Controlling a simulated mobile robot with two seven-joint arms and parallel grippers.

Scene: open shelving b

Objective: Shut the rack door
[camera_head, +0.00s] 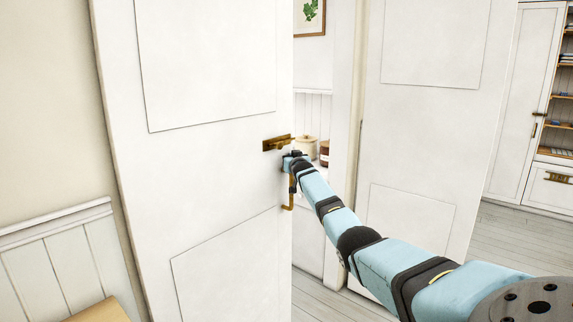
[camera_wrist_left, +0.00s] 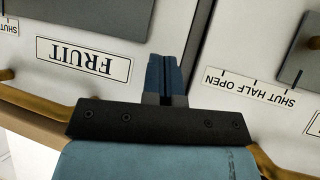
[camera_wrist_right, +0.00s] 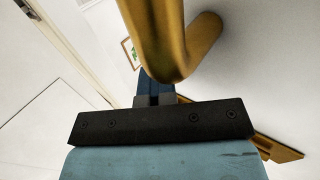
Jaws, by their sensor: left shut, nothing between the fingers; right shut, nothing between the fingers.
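A white panelled door (camera_head: 210,170) with a brass handle (camera_head: 277,143) stands at the left of the head view. My right gripper (camera_head: 295,156) is at this door's edge by the handle. In the right wrist view its shut fingers (camera_wrist_right: 155,88) are just behind a large curved brass bar (camera_wrist_right: 168,45); I cannot tell whether they touch. My left gripper is outside the head view. In the left wrist view its shut, empty fingers (camera_wrist_left: 166,76) are close to a pale panel with a FRUIT label (camera_wrist_left: 83,60) and a SHUT HALF OPEN scale (camera_wrist_left: 249,88). Which door is the rack's is unclear.
A second white panelled door or panel (camera_head: 425,130) stands right of the opening. Pots (camera_head: 306,147) show through the gap. White cabinetry with open shelves (camera_head: 560,105) is at the far right. Floorboards (camera_head: 515,240) there are clear. A tan surface (camera_head: 105,311) is at lower left.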

